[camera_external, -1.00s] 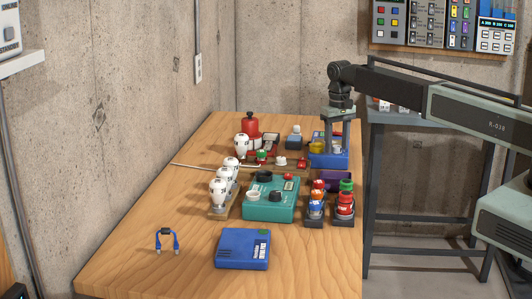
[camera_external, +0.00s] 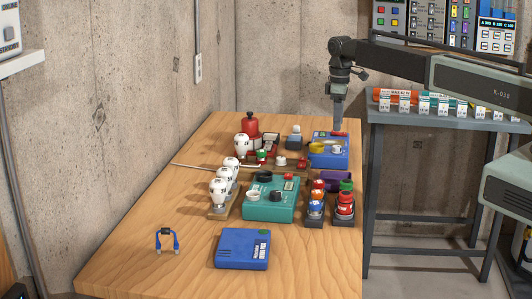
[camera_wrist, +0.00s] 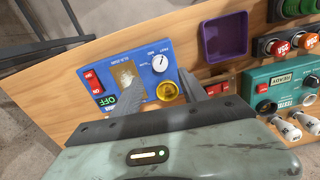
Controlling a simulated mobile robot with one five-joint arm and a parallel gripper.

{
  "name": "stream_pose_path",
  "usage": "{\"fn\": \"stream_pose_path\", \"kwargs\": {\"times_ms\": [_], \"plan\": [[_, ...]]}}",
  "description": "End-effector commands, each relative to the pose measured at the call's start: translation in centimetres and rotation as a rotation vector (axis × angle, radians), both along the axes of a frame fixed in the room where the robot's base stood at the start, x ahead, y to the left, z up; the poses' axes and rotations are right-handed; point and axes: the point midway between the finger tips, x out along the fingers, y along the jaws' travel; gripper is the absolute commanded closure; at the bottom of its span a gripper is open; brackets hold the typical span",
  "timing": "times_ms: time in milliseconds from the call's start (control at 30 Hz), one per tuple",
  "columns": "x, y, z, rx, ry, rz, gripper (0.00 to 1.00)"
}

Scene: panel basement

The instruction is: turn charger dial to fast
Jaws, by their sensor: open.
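A blue box (camera_external: 330,158) stands at the back right of the table. My gripper (camera_external: 338,129) hangs pointing down above the box. In the wrist view its two fingers (camera_wrist: 161,78) are apart and empty, with the dial showing between and just beyond their tips.
A teal unit (camera_external: 270,212) with knobs, a purple tray (camera_external: 337,180) and red and blue-capped items stand nearer the front. A blue pack (camera_external: 242,250) lies at the front.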

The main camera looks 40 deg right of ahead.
Motion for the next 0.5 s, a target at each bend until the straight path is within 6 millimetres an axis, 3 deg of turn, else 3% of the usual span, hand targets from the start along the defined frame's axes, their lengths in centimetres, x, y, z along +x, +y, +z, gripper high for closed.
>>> {"fn": "stream_pose_path", "kwargs": {"times_ms": [33, 100, 500], "plan": [[-0.8, -0.1, -1.7, 0.0, 0.0, -0.001, 0.5], [-1.6, -0.1, -2.4, 0.0, 0.0, -0.002, 0.5], [-9.9, -0.3, -4.7, 0.0, 0.0, -0.094, 0.5]]}}
